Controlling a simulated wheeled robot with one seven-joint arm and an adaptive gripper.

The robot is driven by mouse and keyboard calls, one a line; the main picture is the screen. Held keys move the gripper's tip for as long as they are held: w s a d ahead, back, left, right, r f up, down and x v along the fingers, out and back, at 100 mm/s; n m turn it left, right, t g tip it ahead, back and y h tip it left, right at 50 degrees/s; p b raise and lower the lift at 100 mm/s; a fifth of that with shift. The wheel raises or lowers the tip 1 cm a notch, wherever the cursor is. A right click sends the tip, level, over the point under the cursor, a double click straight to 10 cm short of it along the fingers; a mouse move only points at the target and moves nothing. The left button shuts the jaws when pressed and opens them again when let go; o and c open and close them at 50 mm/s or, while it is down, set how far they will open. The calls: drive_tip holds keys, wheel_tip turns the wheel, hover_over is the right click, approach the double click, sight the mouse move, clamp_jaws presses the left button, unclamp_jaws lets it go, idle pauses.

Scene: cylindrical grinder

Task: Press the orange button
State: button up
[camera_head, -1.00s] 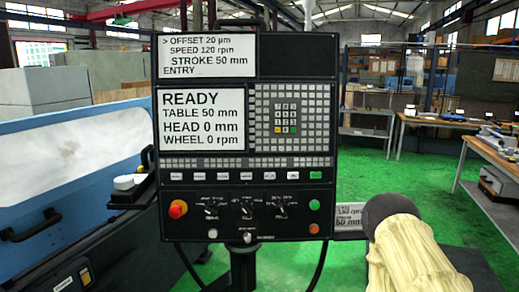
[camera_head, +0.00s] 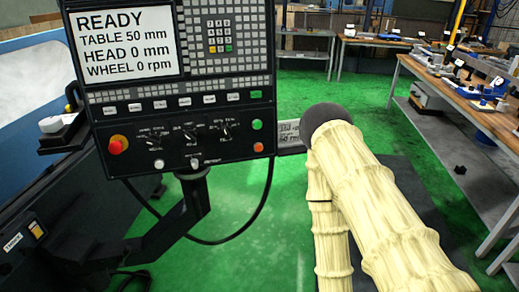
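The control panel (camera_head: 215,160) hangs at the left on a dark arm. A small round orange button (camera_head: 258,147) sits at the lower right of its face, directly below a green button (camera_head: 256,125).
A dark cable (camera_head: 262,212) loops below the panel. A blue machine (camera_head: 40,55) stands at the left and a workbench (camera_head: 462,108) at the right. Green floor (camera_head: 270,252) is open below the panel.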

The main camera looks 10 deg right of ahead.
clamp_jaws()
idle(1.2)
